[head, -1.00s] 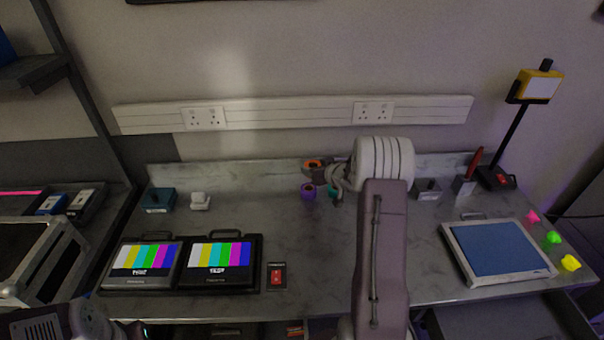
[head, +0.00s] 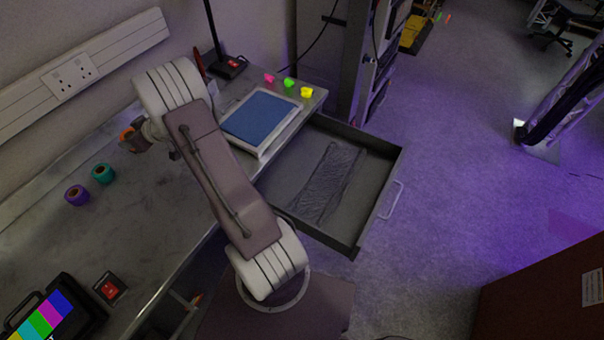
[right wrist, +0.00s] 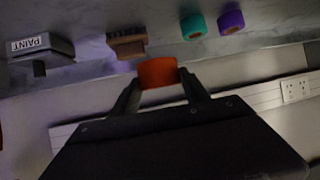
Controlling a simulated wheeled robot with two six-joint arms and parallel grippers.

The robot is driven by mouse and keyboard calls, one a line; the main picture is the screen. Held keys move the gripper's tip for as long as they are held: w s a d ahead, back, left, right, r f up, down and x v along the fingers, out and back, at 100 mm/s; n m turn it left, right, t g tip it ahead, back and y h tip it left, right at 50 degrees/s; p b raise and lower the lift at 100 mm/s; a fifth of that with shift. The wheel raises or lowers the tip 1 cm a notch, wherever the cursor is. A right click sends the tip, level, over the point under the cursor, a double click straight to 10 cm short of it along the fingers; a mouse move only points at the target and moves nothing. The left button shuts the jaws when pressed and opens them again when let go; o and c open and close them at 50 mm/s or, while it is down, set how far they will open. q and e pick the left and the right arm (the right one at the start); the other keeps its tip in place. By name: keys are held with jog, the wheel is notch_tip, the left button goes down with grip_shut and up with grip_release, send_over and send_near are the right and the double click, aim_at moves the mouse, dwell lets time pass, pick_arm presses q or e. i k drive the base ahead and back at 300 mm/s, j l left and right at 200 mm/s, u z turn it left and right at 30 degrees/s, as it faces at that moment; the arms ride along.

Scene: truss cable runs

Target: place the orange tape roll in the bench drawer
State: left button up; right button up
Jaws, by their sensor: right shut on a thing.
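The orange tape roll (right wrist: 157,72) is between the fingertips of my right gripper (right wrist: 158,82) in the right wrist view. The gripper is shut on it. In the head view the orange tape roll (head: 126,133) shows small at the end of my right arm, over the back of the bench; its height above the top is hard to tell. The bench drawer (head: 379,203) stands pulled out at the right end of the bench, with a dark mesh-like patch (head: 328,180) inside. My left gripper is out of view.
Teal (head: 103,173) and purple (head: 77,195) rolls stand on the bench. A blue-topped tray (head: 260,121) lies between my arm and the drawer. A lamp base (head: 229,66) and small coloured pieces (head: 289,83) sit behind. A brown block (right wrist: 127,42) is near the held roll.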

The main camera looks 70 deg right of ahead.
aim_at(312, 171)
jog(key=k+l+z, duration=0.15)
jog(key=z, duration=0.25)
jog(key=k+l+z, duration=0.2)
jog(key=z, duration=0.2)
jog(key=k+l+z, duration=0.15)
jog(key=l+z, duration=0.25)
jog(key=j, duration=0.1)
